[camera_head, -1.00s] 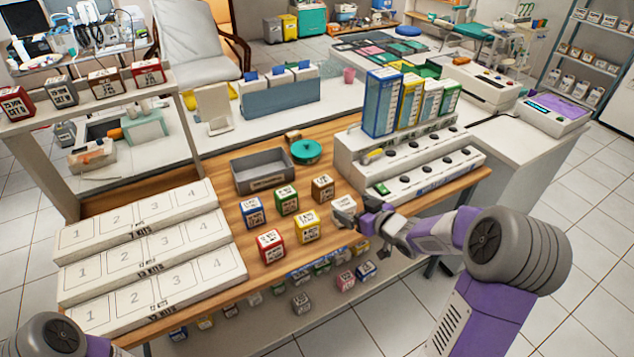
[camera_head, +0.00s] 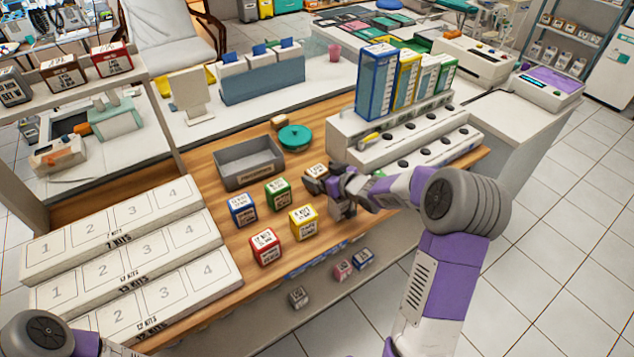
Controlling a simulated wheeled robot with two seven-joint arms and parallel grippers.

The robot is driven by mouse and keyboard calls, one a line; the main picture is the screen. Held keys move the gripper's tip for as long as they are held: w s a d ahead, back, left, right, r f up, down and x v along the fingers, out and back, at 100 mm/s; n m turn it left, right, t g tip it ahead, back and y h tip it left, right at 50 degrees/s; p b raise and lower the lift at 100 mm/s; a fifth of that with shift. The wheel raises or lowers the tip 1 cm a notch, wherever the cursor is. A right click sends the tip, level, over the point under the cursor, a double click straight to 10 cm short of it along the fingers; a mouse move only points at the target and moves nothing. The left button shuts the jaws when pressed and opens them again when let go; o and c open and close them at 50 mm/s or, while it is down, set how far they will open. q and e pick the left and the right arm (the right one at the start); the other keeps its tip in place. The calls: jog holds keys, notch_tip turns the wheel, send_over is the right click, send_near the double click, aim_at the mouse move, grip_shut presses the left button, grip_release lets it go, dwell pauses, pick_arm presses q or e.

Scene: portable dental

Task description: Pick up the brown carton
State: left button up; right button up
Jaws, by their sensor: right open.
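The brown carton (camera_head: 316,171) stands on the wooden table behind the green and yellow cartons, just left of the white control box. My right gripper (camera_head: 313,183) is open, with its dark fingers right at the brown carton's near side and covering its lower part. I cannot tell whether the fingers touch it or are around it. My left gripper is out of view; only a part of my left arm shows at the bottom left.
Close by stand the green (camera_head: 278,193), yellow (camera_head: 303,222), blue (camera_head: 243,210) and red (camera_head: 266,247) cartons. A grey tray (camera_head: 250,172) and a teal lid (camera_head: 295,138) lie behind.

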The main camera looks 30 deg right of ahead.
jog(key=shift+w, duration=0.15)
jog(key=c, duration=1.2)
jog(key=shift+o, duration=0.2)
jog(key=shift+r, duration=0.1)
